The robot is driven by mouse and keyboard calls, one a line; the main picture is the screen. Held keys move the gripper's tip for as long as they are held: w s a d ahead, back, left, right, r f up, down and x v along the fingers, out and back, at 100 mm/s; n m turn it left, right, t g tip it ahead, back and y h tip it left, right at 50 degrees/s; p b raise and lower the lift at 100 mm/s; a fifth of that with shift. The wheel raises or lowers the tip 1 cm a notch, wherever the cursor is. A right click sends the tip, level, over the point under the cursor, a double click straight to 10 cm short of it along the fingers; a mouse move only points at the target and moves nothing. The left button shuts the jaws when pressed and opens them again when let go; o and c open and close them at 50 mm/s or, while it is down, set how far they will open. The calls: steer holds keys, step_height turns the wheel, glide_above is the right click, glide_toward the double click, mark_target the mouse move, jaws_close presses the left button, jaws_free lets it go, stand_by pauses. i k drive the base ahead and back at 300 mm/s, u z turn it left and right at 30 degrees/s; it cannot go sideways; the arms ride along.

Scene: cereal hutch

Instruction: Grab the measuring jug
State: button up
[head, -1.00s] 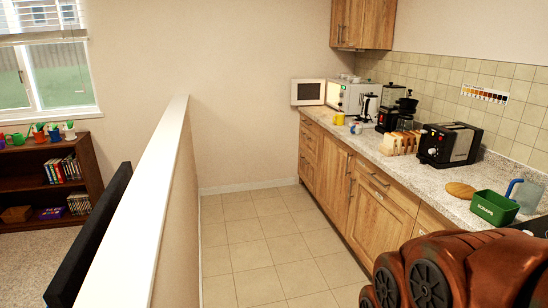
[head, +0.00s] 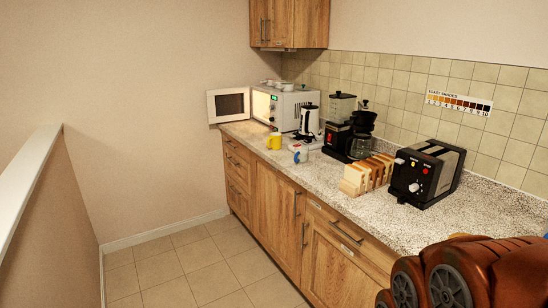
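No measuring jug can be made out in the head view now. A clear jug with a blue handle, which fits the name, showed at the right end of the counter one second ago; that stretch is now outside the picture or behind my arm. My brown arm fills the lower right corner. My gripper is not in view.
The speckled counter (head: 405,222) runs along the right wall. It holds a black toaster (head: 428,172), a toast rack (head: 366,175), a coffee maker (head: 340,122), a yellow mug (head: 274,141) and a microwave (head: 284,107) with its door open. The tiled floor (head: 190,272) is clear.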

mark_target(300, 151)
steer(key=u, duration=0.2)
steer(key=i, duration=0.7)
steer(key=u, duration=0.8)
steer(key=i, duration=1.3)
steer(key=z, duration=0.6)
steer(key=i, duration=0.65)
steer(key=z, duration=0.5)
